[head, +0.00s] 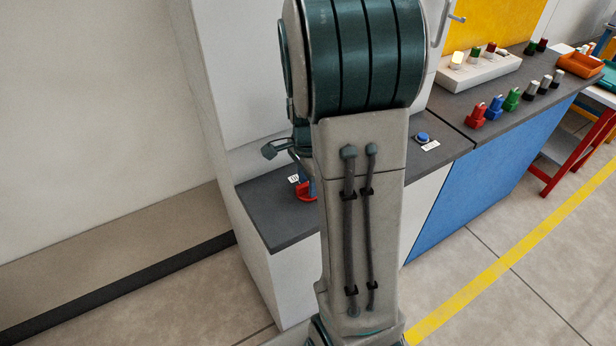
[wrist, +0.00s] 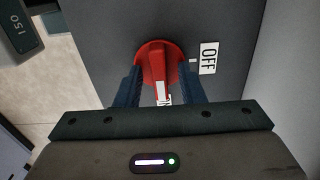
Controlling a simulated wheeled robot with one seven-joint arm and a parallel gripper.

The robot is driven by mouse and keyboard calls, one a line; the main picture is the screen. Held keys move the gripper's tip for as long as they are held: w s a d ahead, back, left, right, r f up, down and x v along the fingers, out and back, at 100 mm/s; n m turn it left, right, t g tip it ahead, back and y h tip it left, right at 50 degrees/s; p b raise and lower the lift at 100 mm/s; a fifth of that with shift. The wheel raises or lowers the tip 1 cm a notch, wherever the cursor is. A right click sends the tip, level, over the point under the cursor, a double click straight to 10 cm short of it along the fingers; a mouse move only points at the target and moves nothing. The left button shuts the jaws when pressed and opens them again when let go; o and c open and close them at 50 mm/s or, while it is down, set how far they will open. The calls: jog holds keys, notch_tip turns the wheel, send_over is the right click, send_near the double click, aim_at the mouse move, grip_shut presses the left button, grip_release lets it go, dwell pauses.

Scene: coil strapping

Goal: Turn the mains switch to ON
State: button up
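The mains switch (wrist: 153,52) is a red round knob with a raised bar handle, on a dark grey top in the wrist view. The white stripe on the handle points down the picture, towards a white label (wrist: 168,100) partly hidden by my gripper. The OFF label (wrist: 208,58) lies to the right of the knob. My gripper (wrist: 160,72) has its two dark blue fingers apart, one on each side of the handle, with a gap visible beside it. In the head view the red switch (head: 305,194) is partly hidden by my arm.
A blue button (head: 422,137) sits on the grey bench right of my arm. Further right are a white box with coloured buttons (head: 480,68), several coloured pegs (head: 495,108) and an orange tray (head: 580,65). A pale wall stands close beside the switch.

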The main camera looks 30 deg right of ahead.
notch_tip(320, 180, up, 14)
dwell(0.5)
jog(key=shift+f, duration=0.1)
jog(key=s+a+f+n+t, duration=0.2)
jog(key=s+a+n+t, duration=0.1)
jog(key=s+a+n, duration=0.9)
jog(key=s+n, duration=0.1)
jog(key=n, duration=0.4)
jog(key=shift+f+n, duration=0.25)
jog(key=shift+n, duration=0.15)
jog(key=shift+a, duration=0.2)
